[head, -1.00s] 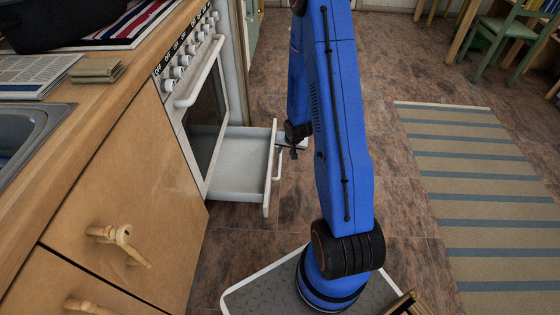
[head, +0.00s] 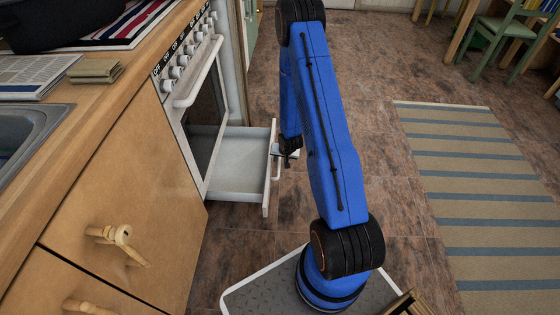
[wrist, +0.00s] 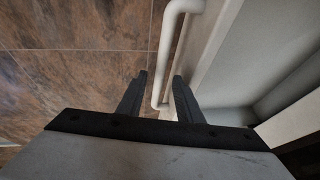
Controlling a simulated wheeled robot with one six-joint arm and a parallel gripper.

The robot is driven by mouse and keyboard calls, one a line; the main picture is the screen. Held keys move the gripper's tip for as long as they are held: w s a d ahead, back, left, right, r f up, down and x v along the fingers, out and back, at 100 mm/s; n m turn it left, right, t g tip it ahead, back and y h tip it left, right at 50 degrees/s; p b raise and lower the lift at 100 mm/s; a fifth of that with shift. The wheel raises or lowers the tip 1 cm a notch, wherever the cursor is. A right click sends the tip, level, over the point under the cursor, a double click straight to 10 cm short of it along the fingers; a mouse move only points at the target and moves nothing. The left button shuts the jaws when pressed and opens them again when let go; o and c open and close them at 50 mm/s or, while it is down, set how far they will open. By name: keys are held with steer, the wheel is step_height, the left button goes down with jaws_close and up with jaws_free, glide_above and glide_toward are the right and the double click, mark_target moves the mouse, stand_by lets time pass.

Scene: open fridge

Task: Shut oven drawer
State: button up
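The oven drawer (head: 236,182), white and empty, is pulled out below the white oven (head: 203,112). Its front panel (head: 269,180) faces right, with a white bar handle along the outside. In the wrist view the handle (wrist: 171,40) runs down from the top and its lower end lies between the two fingers. My gripper (wrist: 159,93) is open, its dark fingers spread apart. In the head view my gripper (head: 277,151) is at the outer side of the drawer front, near its top edge. Whether a finger touches the handle or panel I cannot tell.
A wooden cabinet (head: 125,195) with knob handles stands left, under the counter (head: 75,125).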

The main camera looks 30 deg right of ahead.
steer(key=shift+x, duration=1)
steer(key=shift+c, duration=0.4)
jaws_close()
glide_above(237, 166)
steer(key=shift+a, duration=0.1)
steer(key=shift+o, duration=0.4)
jaws_free()
steer(key=shift+r, duration=0.1)
steer(key=v, duration=1.7)
steer(key=shift+r, duration=0.1)
steer(key=shift+c, duration=0.4)
